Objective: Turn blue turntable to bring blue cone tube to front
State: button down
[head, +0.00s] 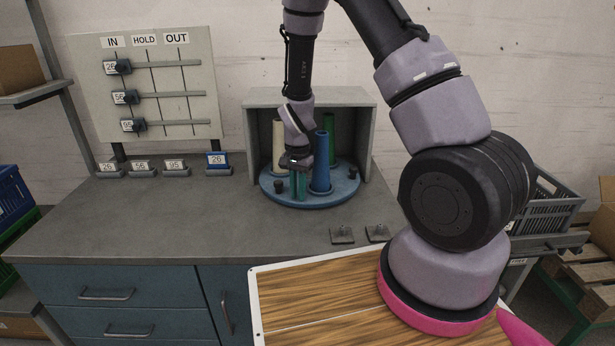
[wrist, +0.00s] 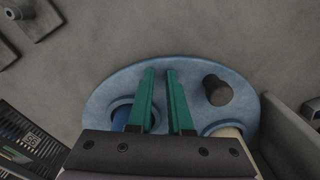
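The blue turntable (head: 308,201) sits on the bench, partly inside an open-fronted grey housing. On it stand a blue cone tube (head: 321,165) at the right front, a cream cone tube (head: 278,150) at the left and a green one (head: 329,130) behind the blue. My gripper (head: 297,198) points down over the turntable's front, just left of the blue tube. In the wrist view its two green fingers (wrist: 160,70) are a little apart with nothing visible between them. A black knob (wrist: 217,90) on the turntable (wrist: 110,90) stands beside the fingers, apart from them.
The grey housing (head: 258,125) closes in the back and sides. Another black knob (head: 353,173) is at the turntable's right. Two small peg plates (head: 342,236) lie in front. A slider board (head: 150,85) and number tags stand at the left. The bench's left front is clear.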

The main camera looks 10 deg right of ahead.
aim_at(288, 199)
jog(key=shift+s+a+f, duration=0.1)
jog(key=shift+s+f, duration=0.35)
jog(key=shift+f, duration=0.1)
jog(key=shift+w+a, duration=0.45)
jog(key=shift+a, duration=0.2)
jog(key=shift+w+a, duration=0.45)
jog(key=shift+a, duration=0.2)
notch_tip(288, 199, up, 6)
jog(key=s+a, duration=0.2)
jog(key=shift+s+a, duration=0.15)
jog(key=shift+a, duration=0.1)
